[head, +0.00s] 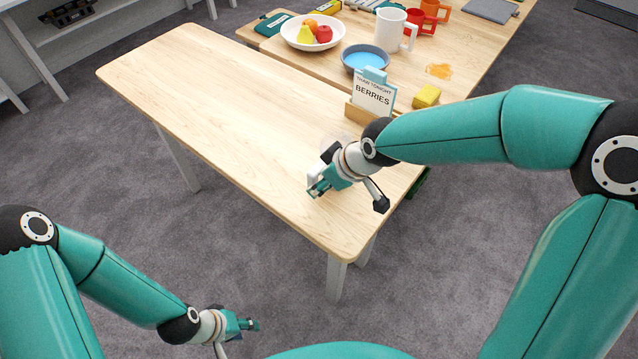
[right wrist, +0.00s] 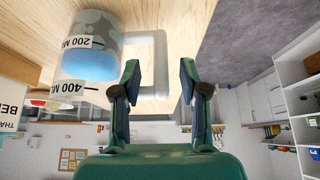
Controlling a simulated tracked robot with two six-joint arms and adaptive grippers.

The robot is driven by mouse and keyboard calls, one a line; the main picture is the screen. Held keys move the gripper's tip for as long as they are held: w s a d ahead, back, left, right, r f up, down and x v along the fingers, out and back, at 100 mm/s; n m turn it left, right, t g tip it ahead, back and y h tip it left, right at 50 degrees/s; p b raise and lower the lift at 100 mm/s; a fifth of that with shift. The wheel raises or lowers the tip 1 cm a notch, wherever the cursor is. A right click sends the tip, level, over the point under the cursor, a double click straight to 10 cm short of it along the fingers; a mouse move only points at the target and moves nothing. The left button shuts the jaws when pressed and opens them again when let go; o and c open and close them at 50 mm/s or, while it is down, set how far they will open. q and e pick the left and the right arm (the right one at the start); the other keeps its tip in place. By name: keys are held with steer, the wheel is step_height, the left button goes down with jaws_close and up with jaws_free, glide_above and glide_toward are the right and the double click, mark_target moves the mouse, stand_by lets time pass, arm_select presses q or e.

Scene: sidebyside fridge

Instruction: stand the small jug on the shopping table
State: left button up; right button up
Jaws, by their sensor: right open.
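The small jug (right wrist: 92,50) shows in the right wrist view as a clear cylinder with 200 ML and 400 ML marks and a pale handle (right wrist: 160,62). That view is inverted, and the jug appears upright on the table. In the head view it is mostly hidden by my right gripper (head: 317,188), which is low over the near wooden table (head: 215,95). In the right wrist view the open jaws (right wrist: 160,85) have the handle in line with the gap between them; contact cannot be told. My left gripper (head: 240,328) is at the lower left, away from the table; its jaw opening is unclear.
A BERRIES card (head: 373,93) in a wooden stand is just behind the right gripper. The near table's left part is clear.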

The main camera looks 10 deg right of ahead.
steer(key=v, duration=0.7)
steer(key=shift+r, duration=0.2)
steer(key=shift+s+d, duration=0.1)
steer(key=shift+s, duration=0.05)
